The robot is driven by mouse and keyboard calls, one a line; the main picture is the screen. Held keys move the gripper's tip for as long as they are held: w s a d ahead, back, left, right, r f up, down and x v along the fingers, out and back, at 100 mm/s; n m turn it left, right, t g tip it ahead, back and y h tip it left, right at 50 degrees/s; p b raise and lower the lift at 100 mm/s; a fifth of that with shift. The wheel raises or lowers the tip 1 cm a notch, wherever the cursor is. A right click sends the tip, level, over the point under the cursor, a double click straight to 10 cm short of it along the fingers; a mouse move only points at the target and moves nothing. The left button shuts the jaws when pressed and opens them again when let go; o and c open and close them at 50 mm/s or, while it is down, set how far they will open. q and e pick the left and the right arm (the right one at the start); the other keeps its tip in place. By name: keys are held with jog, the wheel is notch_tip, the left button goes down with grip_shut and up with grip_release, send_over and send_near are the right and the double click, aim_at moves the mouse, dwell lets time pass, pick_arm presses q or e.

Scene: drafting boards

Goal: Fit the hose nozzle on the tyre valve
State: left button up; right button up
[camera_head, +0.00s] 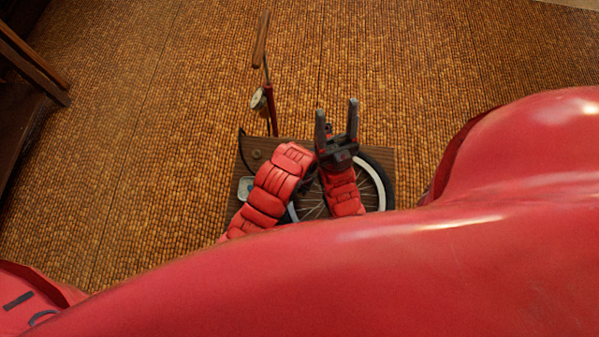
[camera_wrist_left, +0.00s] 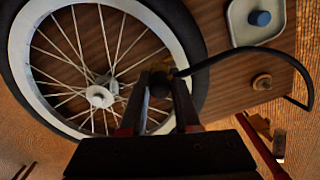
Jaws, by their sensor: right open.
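The wheel (camera_head: 381,187) lies flat on a wooden board, with a black tyre and pale rim; it also shows in the left wrist view (camera_wrist_left: 182,30). My left gripper (camera_wrist_left: 160,88) is shut on the dark hose nozzle (camera_wrist_left: 160,80), above the rim and spokes. A black hose (camera_wrist_left: 240,50) curves from the nozzle to the right. In the head view my left gripper is mostly hidden by my arm. The tyre valve cannot be made out; I cannot tell whether the nozzle touches it. My right gripper (camera_head: 337,110) is open and empty, beyond the wheel's far edge.
A pump with a wooden handle (camera_head: 261,40) and gauge (camera_head: 258,99) stands behind the board (camera_head: 246,207). A grey tray (camera_wrist_left: 236,30) holds a blue cap (camera_wrist_left: 260,18). A round wooden knob (camera_wrist_left: 262,82) sits on the board. Woven floor around is clear; dark furniture (camera_head: 25,75) stands far left.

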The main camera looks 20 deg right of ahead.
pick_arm(q)
jog(key=o, duration=0.5)
jog(key=shift+r, duration=0.1)
jog(key=shift+r, duration=0.25)
notch_tip(320, 180, up, 3)
jog(key=shift+d+f, duration=0.1)
notch_tip(320, 180, up, 14)
jog(key=p, duration=1.3)
jog(key=shift+p, duration=0.4)
